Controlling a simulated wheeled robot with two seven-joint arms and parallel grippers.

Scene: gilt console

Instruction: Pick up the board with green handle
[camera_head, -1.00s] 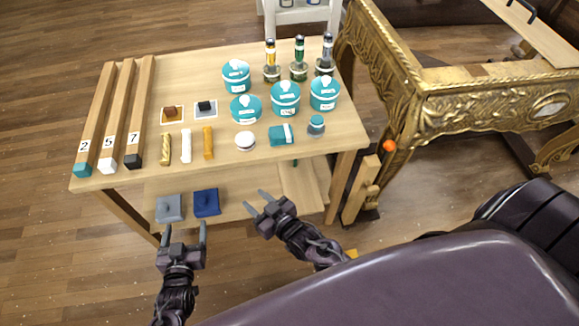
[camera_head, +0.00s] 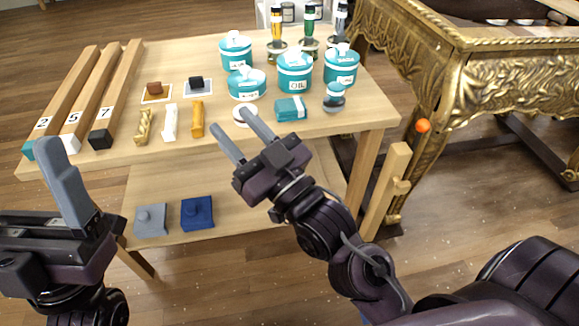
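The board with the green handle (camera_head: 70,90) is a long wooden bar labelled 2 with a teal-green end block (camera_head: 28,150). It lies leftmost of three such bars on the tabletop, its green end at the table's front left edge. My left gripper (camera_head: 62,150) is at the lower left, below and to the right of that end in the picture. Only one finger shows clearly, so its opening is unclear. My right gripper (camera_head: 230,118) is open and empty, its fingers parted in front of the table's front edge, well right of the board.
Bars with a white end (camera_head: 72,142) and a black end (camera_head: 100,138) lie beside it. Teal jars (camera_head: 294,72), bottles and small blocks fill the table's right. Grey (camera_head: 151,220) and blue (camera_head: 197,212) pieces lie on the lower shelf. A gilt console (camera_head: 500,85) stands right.

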